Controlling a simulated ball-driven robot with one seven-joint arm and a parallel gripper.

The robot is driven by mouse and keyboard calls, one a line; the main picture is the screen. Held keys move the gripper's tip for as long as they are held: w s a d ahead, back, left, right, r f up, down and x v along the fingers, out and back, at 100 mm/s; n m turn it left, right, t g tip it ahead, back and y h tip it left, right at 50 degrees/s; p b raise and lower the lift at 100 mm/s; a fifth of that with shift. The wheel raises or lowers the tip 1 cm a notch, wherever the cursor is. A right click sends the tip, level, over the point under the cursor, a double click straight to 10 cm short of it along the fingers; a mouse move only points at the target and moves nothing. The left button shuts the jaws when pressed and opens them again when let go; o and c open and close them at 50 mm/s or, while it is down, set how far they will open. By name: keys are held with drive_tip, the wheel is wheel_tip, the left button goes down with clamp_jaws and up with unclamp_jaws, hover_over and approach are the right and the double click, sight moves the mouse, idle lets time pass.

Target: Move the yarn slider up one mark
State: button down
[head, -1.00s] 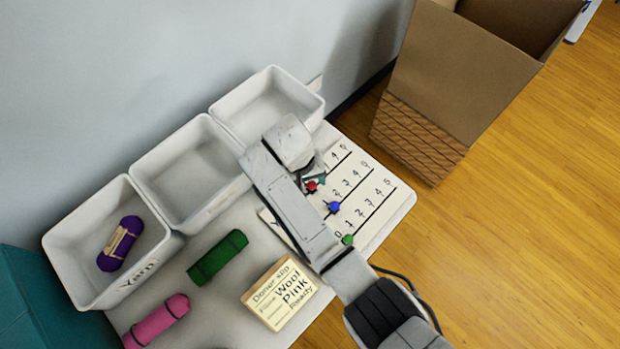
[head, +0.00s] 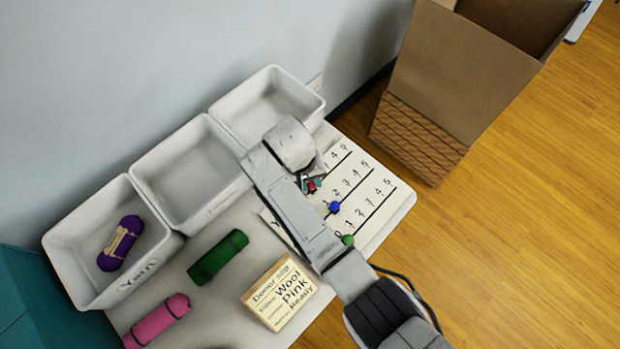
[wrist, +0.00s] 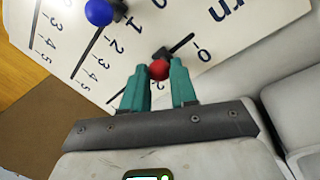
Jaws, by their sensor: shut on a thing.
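The slider board (head: 375,215) lies on the table with several numbered tracks. The red knob (wrist: 159,69) sits on the track by the partly visible "rn" lettering; it also shows in the head view (head: 311,186). My gripper (wrist: 159,78) has its teal fingers shut on the red knob, one on each side. In the wrist view a 0 and a 2 show along this track; the mark by the knob is partly hidden by my fingers. The blue knob (wrist: 98,12) is near the 1 of its track. The green knob (head: 348,239) is near its 0.
Three white bins stand along the wall; the nearest bin (head: 75,290) holds a purple yarn roll (head: 120,243). A green roll (head: 218,257), a pink roll (head: 157,320) and a donor slip block (head: 280,292) lie on the table. A cardboard box (head: 450,80) stands behind the board.

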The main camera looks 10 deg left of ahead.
drive_tip(key=w+d, duration=0.1)
drive_tip(key=w+d+b, duration=0.1)
drive_tip(key=w, duration=0.1)
drive_tip(key=shift+w+d, duration=0.15)
drive_tip(key=shift+d, duration=0.1)
drive_tip(key=c, duration=0.9)
unclamp_jaws()
drive_tip(key=shift+r, duration=0.1)
drive_tip(key=r, duration=0.3)
drive_tip(key=a+r, duration=0.1)
drive_tip(key=r, duration=0.3)
drive_tip(key=a+r, duration=0.1)
drive_tip(key=r, duration=0.2)
drive_tip(key=shift+s+r, duration=0.2)
drive_tip(key=shift+s, duration=0.15)
